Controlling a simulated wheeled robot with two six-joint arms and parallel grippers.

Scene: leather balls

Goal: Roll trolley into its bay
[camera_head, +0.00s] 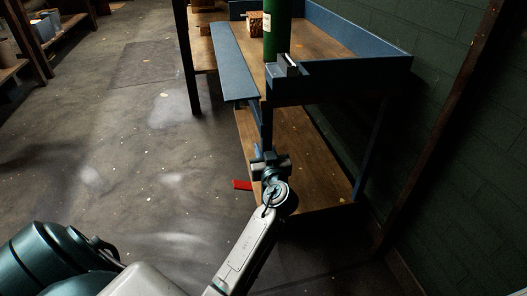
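A blue-framed unit with wooden upper and lower decks (318,44) stands at centre right by the wall; it looks like the trolley, but I see no wheels clearly. A dark gripper (266,153) at the end of a pale arm, which leans in from the lower left and seems to be my left, is at its near blue upright. It overlaps the upright in the picture; contact and finger opening are too dark to tell. My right gripper is not visible.
A green cylinder (277,30) and a brown block (255,23) stand on the upper deck. A dark green block wall (455,110) with a wooden post closes the right side. Shelving with containers (42,25) stands at far left. The grey floor (130,130) between is open.

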